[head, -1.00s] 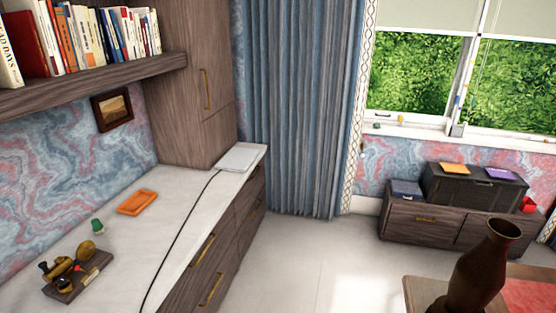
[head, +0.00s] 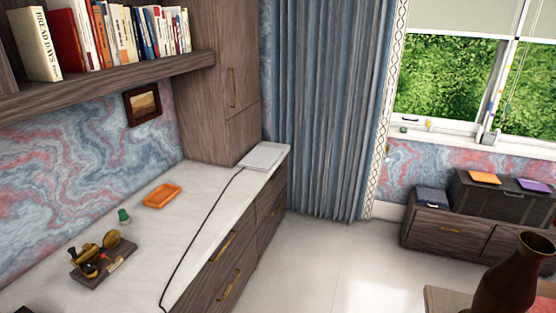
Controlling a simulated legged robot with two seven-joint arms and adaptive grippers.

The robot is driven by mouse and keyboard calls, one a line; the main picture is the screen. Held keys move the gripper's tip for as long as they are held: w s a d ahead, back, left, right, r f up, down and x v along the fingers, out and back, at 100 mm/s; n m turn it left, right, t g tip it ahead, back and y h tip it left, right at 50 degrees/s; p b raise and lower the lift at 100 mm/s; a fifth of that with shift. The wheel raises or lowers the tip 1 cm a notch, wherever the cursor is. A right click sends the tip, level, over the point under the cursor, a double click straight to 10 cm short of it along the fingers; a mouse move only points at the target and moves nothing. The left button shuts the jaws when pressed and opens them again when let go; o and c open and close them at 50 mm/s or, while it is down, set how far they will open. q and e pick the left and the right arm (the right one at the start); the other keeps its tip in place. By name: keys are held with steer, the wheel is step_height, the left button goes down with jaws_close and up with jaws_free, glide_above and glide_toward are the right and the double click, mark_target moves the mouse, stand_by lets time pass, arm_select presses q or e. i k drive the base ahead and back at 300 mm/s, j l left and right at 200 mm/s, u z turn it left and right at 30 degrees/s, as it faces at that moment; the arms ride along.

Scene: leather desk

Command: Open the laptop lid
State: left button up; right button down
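A flat, pale grey slab (head: 263,156) lies at the far end of the white counter, near the tall cabinet. It looks like a closed laptop, but it is too small to be sure. A black cable runs along the counter up to it. No raised lid or screen shows anywhere. Neither of my grippers is in view.
The white counter (head: 190,225) holds an orange tray (head: 162,196), a small green object (head: 124,216) and a wooden stand with brass parts (head: 104,258). A brown vase (head: 518,278) stands at the lower right. Pale floor (head: 345,265) lies open between.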

mark_target(262, 158)
steer(key=i+l, duration=0.35)
steer(key=i, duration=0.2)
steer(key=i+l, duration=0.3)
steer(key=i, duration=0.25)
